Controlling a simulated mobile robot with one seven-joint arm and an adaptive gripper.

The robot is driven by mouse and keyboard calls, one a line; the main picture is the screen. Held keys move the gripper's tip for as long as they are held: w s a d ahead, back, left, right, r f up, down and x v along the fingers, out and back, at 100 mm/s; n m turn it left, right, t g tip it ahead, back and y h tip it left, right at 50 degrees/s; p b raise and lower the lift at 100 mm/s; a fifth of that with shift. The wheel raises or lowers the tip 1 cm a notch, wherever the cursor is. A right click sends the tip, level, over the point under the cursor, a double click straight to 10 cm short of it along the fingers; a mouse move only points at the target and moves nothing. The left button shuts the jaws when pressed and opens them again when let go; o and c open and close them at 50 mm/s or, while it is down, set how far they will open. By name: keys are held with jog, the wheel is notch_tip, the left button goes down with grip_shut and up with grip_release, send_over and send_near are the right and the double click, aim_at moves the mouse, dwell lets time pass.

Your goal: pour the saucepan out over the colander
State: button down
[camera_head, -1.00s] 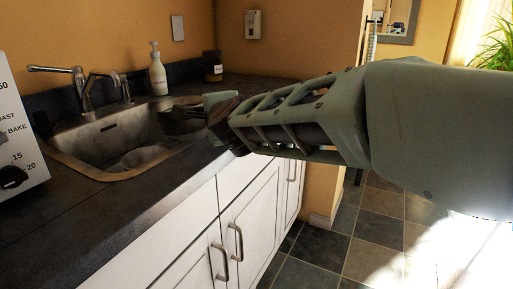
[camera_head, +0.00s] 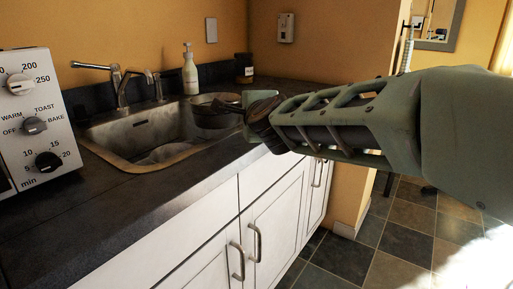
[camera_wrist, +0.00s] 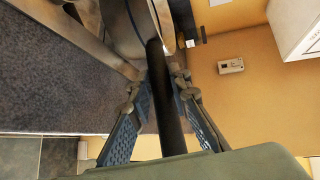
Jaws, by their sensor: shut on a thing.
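The dark saucepan (camera_head: 207,103) hangs over the right part of the sink and looks roughly level. My gripper (camera_head: 246,110) is shut on its handle, and the arm reaches in from the right. In the wrist view the long dark handle (camera_wrist: 166,95) runs between the two fingers of my gripper (camera_wrist: 160,88), with part of the pan body (camera_wrist: 124,25) at the top. A greyish rounded shape in the sink, apparently the colander (camera_head: 172,152), lies low and left of the pan. The front rim partly hides it. The pan's contents are not visible.
The metal sink (camera_head: 110,128) is set in a dark counter (camera_head: 90,205). A tap (camera_head: 128,90), a soap bottle (camera_head: 190,72) and a dark jar (camera_head: 244,68) stand behind it. A toaster oven (camera_head: 35,120) stands at the left. White cupboards (camera_head: 270,215) are below.

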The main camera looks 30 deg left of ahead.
jog(key=shift+w+d+r, duration=0.35)
jog(key=shift+d+r, duration=0.25)
jog(key=shift+r, duration=0.05)
jog(key=shift+w+d+r, duration=0.4)
jog(key=shift+d+r, duration=0.25)
jog(key=shift+r, duration=0.05)
jog(key=shift+w+d+r, duration=0.35)
jog(key=shift+d+r, duration=0.25)
jog(key=shift+r, duration=0.05)
